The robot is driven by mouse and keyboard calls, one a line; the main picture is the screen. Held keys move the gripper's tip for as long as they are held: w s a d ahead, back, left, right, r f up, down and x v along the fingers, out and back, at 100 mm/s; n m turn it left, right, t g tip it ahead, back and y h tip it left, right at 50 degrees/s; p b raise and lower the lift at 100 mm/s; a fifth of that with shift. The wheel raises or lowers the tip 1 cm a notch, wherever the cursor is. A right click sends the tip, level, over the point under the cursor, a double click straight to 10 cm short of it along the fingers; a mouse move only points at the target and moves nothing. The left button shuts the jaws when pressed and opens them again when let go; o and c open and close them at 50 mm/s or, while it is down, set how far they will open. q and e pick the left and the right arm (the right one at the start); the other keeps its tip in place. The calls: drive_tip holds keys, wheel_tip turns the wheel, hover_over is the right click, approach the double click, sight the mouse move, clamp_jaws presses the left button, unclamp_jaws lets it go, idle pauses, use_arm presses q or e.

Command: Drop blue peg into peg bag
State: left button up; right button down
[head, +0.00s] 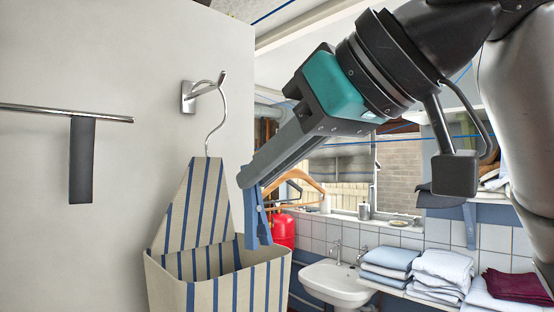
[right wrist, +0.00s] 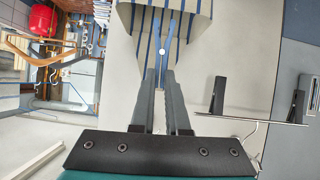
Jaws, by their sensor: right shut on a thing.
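The blue peg (head: 257,218) hangs below the fingertips of my right gripper (head: 250,180), which is shut on its upper end. In the head view its lower end overlaps the right part of the opening of the striped peg bag (head: 215,290); how deep it sits relative to the rim is hard to tell. The bag is cream with blue stripes and hangs open-topped from a wall hook. In the right wrist view the peg (right wrist: 161,50) points away from the fingers (right wrist: 161,78), in front of the striped bag (right wrist: 195,25). My left gripper is not in view.
A metal hook (head: 205,90) on the pale wall panel (head: 90,230) carries the bag. A rail (head: 60,111) with a dark clip (head: 82,160) is at left. A wooden hanger (head: 300,182), red container (head: 283,230), sink (head: 335,282) and folded towels (head: 440,268) are at right.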

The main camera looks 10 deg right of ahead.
drive_tip(key=shift+w+a+f+p, duration=0.1)
drive_tip(key=shift+w+a+p, duration=0.1)
drive_tip(key=shift+w+a, duration=0.3)
drive_tip(key=shift+w+a+f+p, duration=0.15)
drive_tip(key=shift+w+a, duration=0.15)
drive_tip(key=shift+w, duration=0.3)
drive_tip(key=x, duration=0.3)
drive_tip(key=shift+w+a+r, duration=0.1)
drive_tip(key=shift+w+a, duration=0.2)
drive_tip(key=shift+w, duration=0.05)
drive_tip(key=shift+c, duration=1.8)
unclamp_jaws()
drive_tip(key=s+d+r, duration=0.1)
drive_tip(key=s+d, duration=0.3)
drive_tip(key=s, duration=0.2)
drive_tip(key=shift+s+d+r, duration=0.2)
drive_tip(key=shift+d+r, duration=0.1)
drive_tip(key=shift+d, duration=0.05)
